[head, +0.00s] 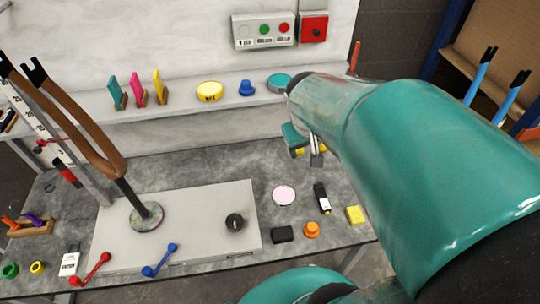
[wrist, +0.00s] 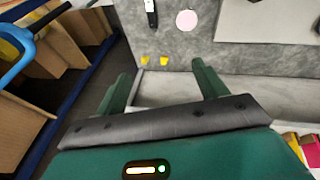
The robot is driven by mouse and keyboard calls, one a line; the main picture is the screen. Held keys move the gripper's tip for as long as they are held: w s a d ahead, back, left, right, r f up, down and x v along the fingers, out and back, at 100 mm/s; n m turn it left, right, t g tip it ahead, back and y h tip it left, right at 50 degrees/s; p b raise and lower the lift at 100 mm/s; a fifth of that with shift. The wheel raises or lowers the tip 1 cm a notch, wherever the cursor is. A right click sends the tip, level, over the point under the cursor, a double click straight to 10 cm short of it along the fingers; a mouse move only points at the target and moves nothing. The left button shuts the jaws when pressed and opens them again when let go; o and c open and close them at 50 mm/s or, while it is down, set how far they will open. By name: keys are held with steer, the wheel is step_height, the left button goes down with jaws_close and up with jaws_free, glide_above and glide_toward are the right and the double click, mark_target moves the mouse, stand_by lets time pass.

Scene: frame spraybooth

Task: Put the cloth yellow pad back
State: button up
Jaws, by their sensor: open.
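In the head view a small yellow block (head: 355,215), which may be the cloth pad, lies on the grey bench near its right front corner. My gripper (head: 304,147) is at the back right of the bench, partly hidden by my arm. In the wrist view my gripper (wrist: 163,85) is open, with nothing between its fingers. Two small yellow pieces (wrist: 154,60) show on the bench just beyond the fingertips.
Teal (head: 117,94) and pink (head: 138,91) pads stand beside the yellow one. A yellow tin (head: 209,91) and blue knob (head: 246,88) share the shelf (head: 190,110). A pink disc (head: 284,195), black marker (head: 321,197) and orange knob (head: 311,229) lie on the bench.

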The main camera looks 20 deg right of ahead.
steer(key=s+a+r+t+y, duration=0.1)
steer(key=s+a+r, duration=0.2)
steer(key=a, duration=0.3)
steer(key=s+a+r+n+t+y, duration=0.1)
steer(key=s+a+r+t+y, duration=0.1)
steer(key=s+a+r, duration=0.2)
steer(key=a, duration=0.3)
steer(key=shift+s+r, duration=0.2)
steer(key=shift+s, duration=0.05)
